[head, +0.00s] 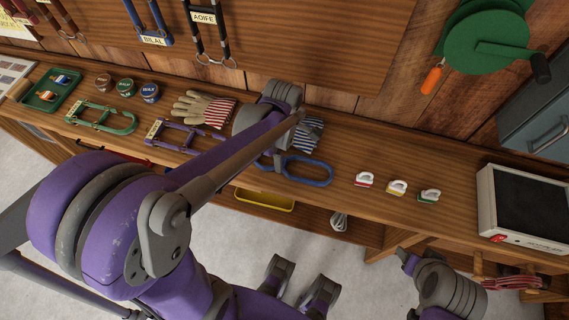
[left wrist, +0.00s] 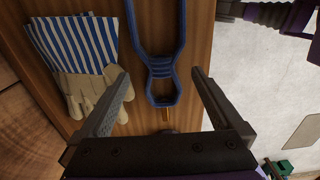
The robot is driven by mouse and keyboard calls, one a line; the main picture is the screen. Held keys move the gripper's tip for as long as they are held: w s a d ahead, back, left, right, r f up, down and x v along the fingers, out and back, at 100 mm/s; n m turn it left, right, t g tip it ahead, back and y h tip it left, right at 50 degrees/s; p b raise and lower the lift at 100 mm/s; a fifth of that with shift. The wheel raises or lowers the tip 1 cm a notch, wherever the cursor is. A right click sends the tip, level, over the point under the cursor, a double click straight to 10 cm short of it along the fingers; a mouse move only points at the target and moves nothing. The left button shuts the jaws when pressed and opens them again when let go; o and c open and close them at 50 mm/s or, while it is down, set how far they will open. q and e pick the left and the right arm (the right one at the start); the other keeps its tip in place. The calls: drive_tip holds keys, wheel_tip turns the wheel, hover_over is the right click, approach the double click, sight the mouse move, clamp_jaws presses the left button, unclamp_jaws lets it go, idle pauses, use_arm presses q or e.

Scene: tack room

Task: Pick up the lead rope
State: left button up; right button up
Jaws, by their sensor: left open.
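The lead rope (head: 308,182) is a blue coil, drawn in at the middle, lying near the front edge of the wooden bench. In the left wrist view the rope (left wrist: 160,71) lies between the spread fingers, with a small gold-coloured end below it. My left gripper (head: 282,151) is over the rope, mostly hidden behind my own arm in the head view. In the left wrist view the left gripper (left wrist: 158,80) is open, with nothing gripped.
A blue-striped glove (head: 312,130) lies just behind the rope, and a red-striped pair (head: 207,108) to the left. A purple halter (head: 185,133) lies left. Three small white items, one a yellow-based one (head: 397,187), stand right. The bench between is clear.

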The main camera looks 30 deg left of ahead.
sight(284, 163)
use_arm(q)
wheel_tip(284, 163, down, 5)
drive_tip(key=shift+d+b, duration=0.1)
drive_tip(key=shift+b, duration=0.2)
drive_tip(key=c, duration=1.4)
